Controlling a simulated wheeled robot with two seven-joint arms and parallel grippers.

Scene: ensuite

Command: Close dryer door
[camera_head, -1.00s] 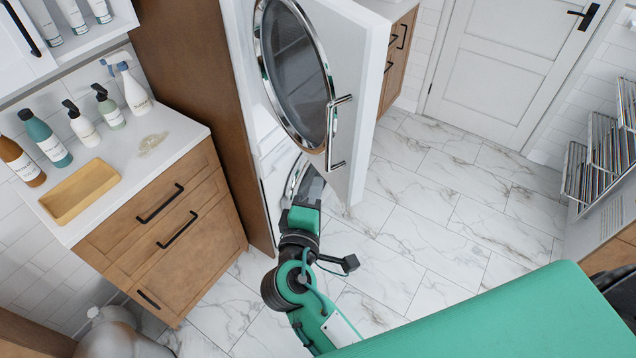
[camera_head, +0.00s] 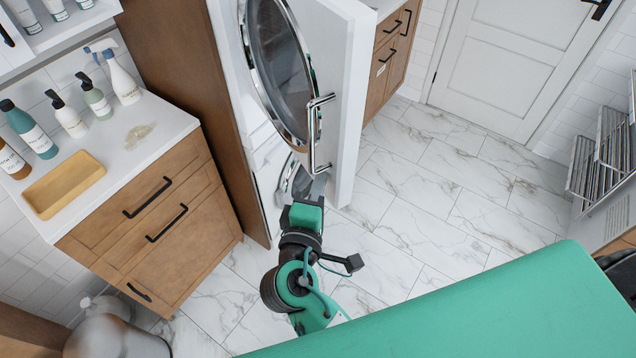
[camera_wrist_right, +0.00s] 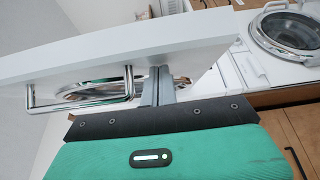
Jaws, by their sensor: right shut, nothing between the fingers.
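The dryer door (camera_head: 345,100) is a white panel with a round, chrome-rimmed dark window (camera_head: 277,70). It stands open, swung out from the tall appliance cabinet. A chrome bar handle (camera_head: 312,135) is on its near face. My right gripper (camera_head: 315,186) is just below the handle's lower end, at the door's bottom edge. In the right wrist view, its shut, empty fingers (camera_wrist_right: 158,85) overlap the door's edge (camera_wrist_right: 120,48), beside the handle (camera_wrist_right: 80,104). I cannot tell whether they touch the door. My left gripper is not in view.
A second round-doored appliance (camera_head: 290,185) sits below, partly hidden by my arm. A wooden cabinet (camera_head: 150,220) with bottles and a yellow tray (camera_head: 62,186) stands at left. Marble floor (camera_head: 440,200) is open to the right. A rack (camera_head: 600,165) stands at far right.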

